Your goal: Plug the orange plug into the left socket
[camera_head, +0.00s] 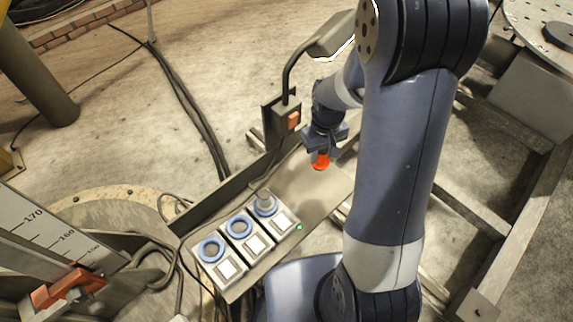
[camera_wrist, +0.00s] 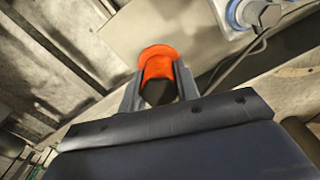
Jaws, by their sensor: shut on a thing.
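The orange plug (camera_head: 320,160) is in my gripper (camera_head: 323,152), held above the far part of the bench plate. In the wrist view the plug (camera_wrist: 160,62) sits between the two fingers of my gripper (camera_wrist: 158,85), which are shut on it. Three sockets with blue rings stand in a row on the near part of the plate. The left socket (camera_head: 211,249) and the middle socket (camera_head: 239,226) look empty. The right socket (camera_head: 265,206) has a grey plug with a cable in it. My gripper is up and to the right of all three, apart from them.
The metal bench plate (camera_head: 318,190) is bare between the sockets and my gripper. A lamp (camera_head: 331,36) with an orange switch (camera_head: 293,119) stands behind. A scale board (camera_head: 50,238) with an orange clamp (camera_head: 68,287) is at the lower left. Cables lie left of the bench.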

